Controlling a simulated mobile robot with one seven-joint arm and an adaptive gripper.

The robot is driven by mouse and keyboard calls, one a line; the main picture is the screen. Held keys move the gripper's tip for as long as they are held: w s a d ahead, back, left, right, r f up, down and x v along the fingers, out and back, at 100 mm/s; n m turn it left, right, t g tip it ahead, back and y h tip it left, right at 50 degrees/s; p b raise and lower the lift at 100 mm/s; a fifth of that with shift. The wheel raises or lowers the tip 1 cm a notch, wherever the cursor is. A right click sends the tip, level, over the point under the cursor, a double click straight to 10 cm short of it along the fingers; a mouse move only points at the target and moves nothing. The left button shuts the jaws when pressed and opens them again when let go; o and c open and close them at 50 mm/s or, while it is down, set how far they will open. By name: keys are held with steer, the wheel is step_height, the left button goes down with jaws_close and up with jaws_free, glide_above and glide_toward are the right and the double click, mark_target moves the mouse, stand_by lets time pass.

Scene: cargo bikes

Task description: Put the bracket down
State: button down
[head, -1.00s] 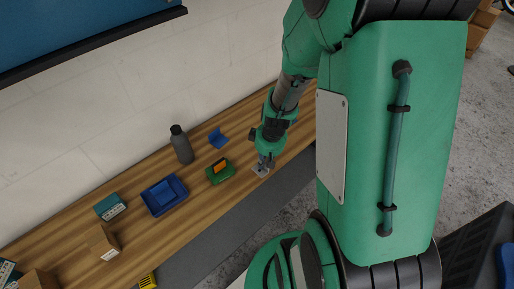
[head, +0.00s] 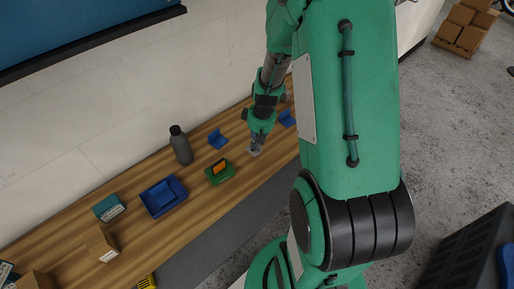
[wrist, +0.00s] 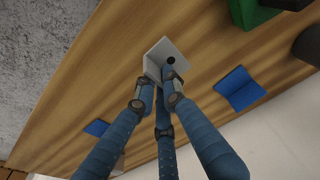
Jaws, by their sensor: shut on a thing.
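A light grey L-shaped bracket (head: 255,151) with a dark hole is held between the fingers of my gripper (head: 257,142). In the wrist view the bracket (wrist: 155,54) shows at the fingertips, and my gripper's blue jointed fingers (wrist: 160,84) are shut on it. It is over the wooden bench (head: 205,200), close to its surface; I cannot tell whether it touches. The fingers hide part of the bracket.
A green holder (head: 220,174) with an orange item stands left of the bracket. Blue brackets (head: 217,138) (head: 287,118) lie on either side behind. A dark bottle (head: 181,146) and blue tray (head: 163,207) stand farther left. Bare wood lies around the bracket.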

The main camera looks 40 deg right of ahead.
mark_target(257, 147)
steer(key=shift+f+b, duration=0.35)
steer(key=shift+f, duration=1.4)
steer(key=shift+f, duration=0.2)
steer(key=c, duration=1.8)
jaws_free()
steer(key=shift+c, duration=0.2)
steer(key=shift+r, duration=0.2)
step_height(257, 147, up, 12)
steer(key=s+p, duration=0.2)
